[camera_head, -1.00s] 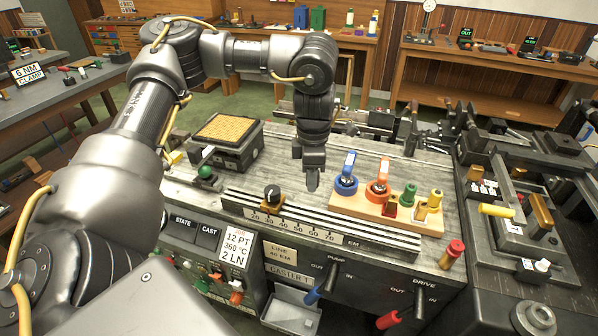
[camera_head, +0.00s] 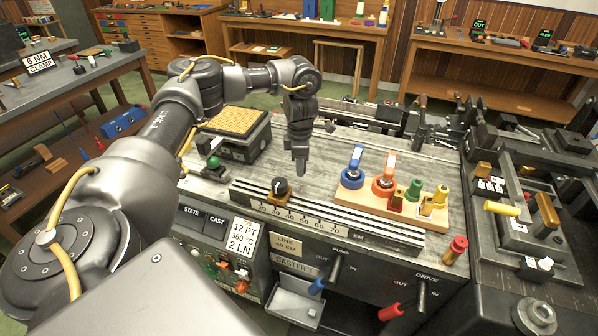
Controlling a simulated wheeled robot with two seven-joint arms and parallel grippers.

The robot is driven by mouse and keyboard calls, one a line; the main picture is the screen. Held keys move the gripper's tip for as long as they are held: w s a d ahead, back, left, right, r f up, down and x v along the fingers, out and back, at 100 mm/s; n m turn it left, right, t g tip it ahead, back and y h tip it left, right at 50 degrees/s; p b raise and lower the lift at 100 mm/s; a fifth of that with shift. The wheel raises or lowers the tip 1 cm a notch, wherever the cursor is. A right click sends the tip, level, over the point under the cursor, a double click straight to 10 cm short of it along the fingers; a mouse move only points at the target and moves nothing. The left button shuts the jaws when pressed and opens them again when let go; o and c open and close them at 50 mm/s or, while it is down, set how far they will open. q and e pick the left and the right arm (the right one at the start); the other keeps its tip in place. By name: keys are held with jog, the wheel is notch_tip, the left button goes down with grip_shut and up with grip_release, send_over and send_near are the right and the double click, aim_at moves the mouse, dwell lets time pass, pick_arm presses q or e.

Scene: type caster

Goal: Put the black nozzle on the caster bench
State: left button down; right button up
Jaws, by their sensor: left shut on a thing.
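My left gripper (camera_head: 300,166) points down over the caster bench (camera_head: 335,150), between the square pad and the wooden block. It is shut on a small dark thing at its tips, which looks like the black nozzle, though it is hard to tell apart from the fingers. The wooden block (camera_head: 447,222) carries a blue ringed piece (camera_head: 352,178), an orange ringed piece (camera_head: 383,186) and smaller green, red and yellow pieces. My right gripper is not in view.
A ruled rail with a black knob (camera_head: 281,187) runs along the bench front. A tan-topped square unit (camera_head: 234,122) stands at the left, a green-knobbed lever (camera_head: 213,163) before it. A red-topped peg (camera_head: 455,250) stands at the front right. Dark machinery crowds the right side.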

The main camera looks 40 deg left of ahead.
pick_arm(q)
jog(key=shift+w+a+f, duration=0.15)
jog(key=shift+a+f, duration=0.1)
jog(key=shift+f, duration=0.15)
notch_tip(320, 180, down, 2)
jog(key=shift+f+p, duration=0.15)
jog(key=shift+p, duration=0.15)
jog(key=shift+f, duration=0.3)
jog(key=shift+f, duration=0.15)
jog(key=c, duration=1.1)
grip_release()
